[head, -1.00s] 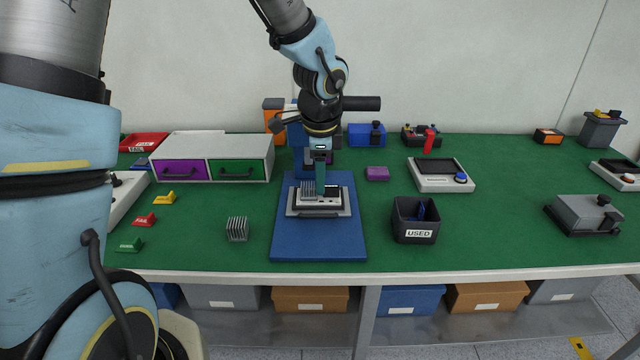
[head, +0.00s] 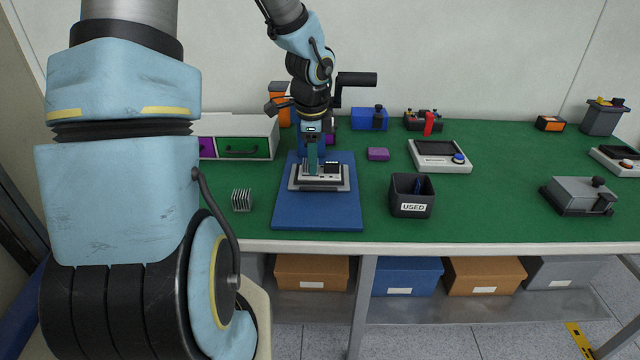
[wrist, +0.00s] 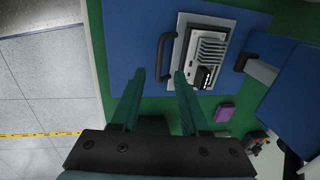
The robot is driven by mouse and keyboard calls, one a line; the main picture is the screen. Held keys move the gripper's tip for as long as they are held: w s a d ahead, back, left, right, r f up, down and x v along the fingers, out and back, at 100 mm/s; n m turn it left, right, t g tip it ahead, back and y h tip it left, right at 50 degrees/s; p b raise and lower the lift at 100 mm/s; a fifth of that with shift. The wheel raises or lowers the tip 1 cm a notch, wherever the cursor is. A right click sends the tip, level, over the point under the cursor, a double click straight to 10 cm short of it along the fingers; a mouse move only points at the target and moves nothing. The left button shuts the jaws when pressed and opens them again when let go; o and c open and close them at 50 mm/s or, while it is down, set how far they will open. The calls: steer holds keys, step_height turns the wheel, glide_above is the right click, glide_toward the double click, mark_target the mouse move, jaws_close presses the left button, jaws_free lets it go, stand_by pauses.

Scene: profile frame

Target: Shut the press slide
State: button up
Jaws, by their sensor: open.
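The press stands mid-table, with a blue base plate (head: 290,215) and a black lever (head: 356,79). Its light grey slide (head: 340,185) sits out on the plate, in front of the blue column. In the wrist view the slide (wrist: 187,75) carries a finned grey block (wrist: 211,47) and a small black part. A black bar handle (wrist: 162,55) is on its table-front side. My gripper (head: 312,168) is over the slide, pointing down and hiding part of it. In the wrist view its teal fingers (wrist: 160,77) are open and empty, with the handle showing between and beyond their tips. Contact cannot be told.
A black USED bin (head: 412,205) stands right of the plate, and a purple block (head: 378,154) behind it. A finned block (head: 241,200) lies to the left. A drawer cabinet (head: 262,128) stands at the back left. The green table is clear between them.

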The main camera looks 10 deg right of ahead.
mark_target(314, 189)
steer(key=f, duration=0.2)
steer(key=w+f, duration=0.1)
steer(key=f, duration=0.5)
steer(key=shift+w+d, duration=0.1)
steer(key=shift+w, duration=0.15)
jaws_close()
stand_by(1.0)
